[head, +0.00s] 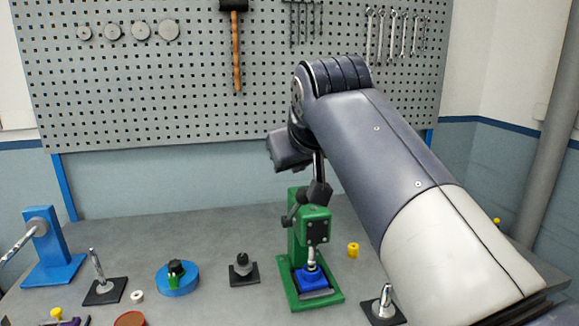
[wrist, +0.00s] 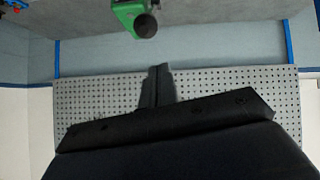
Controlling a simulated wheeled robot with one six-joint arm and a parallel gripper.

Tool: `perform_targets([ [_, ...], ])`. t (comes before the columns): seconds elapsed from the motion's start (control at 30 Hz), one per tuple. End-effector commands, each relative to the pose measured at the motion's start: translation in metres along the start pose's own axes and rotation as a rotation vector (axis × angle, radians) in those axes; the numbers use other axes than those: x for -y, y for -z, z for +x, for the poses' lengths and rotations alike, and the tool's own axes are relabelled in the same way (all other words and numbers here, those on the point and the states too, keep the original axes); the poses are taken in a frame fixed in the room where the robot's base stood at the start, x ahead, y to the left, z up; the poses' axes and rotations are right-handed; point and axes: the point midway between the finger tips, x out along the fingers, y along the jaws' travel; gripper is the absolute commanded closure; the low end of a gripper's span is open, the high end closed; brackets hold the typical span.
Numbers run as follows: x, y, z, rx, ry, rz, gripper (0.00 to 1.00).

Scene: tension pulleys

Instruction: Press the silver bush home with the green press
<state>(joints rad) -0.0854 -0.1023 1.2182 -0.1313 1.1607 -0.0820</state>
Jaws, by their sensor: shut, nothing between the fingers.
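The green press (head: 298,240) stands on the bench in the middle of the head view, with a silver ram above a blue block (head: 311,279) on its base. I cannot make out the silver bush there; the ram and block may hide it. The press's dark lever parts (head: 320,193) are at its top. In the wrist view the press (wrist: 126,10) is at the top edge, with a round black knob (wrist: 146,26) facing the camera. My gripper (wrist: 158,68) is shut and empty, apart from the knob in that view. In the head view my arm hides most of it.
On the bench are a blue stand (head: 45,245), a silver post on a dark base (head: 104,290), a blue round holder (head: 178,284), a dark block (head: 242,270), a yellow piece (head: 353,250) and a second post (head: 384,304). A pegboard (head: 190,80) stands behind.

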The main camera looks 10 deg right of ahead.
Motion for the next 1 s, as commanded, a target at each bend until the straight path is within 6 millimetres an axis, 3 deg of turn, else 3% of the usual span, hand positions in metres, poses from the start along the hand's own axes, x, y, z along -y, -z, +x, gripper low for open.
perform_targets([
  [0.03,-0.005,0.022,-0.005,0.05,0.007,-0.001,1.0],
  [0.1,-0.007,0.032,-0.002,0.116,0.022,-0.005,1.0],
  [0.33,-0.011,0.049,0.007,0.261,0.055,-0.013,1.0],
  [0.63,-0.01,0.043,0.028,0.293,0.064,-0.016,1.0],
  [1.0,-0.006,0.021,0.102,0.293,0.063,-0.015,1.0],
])
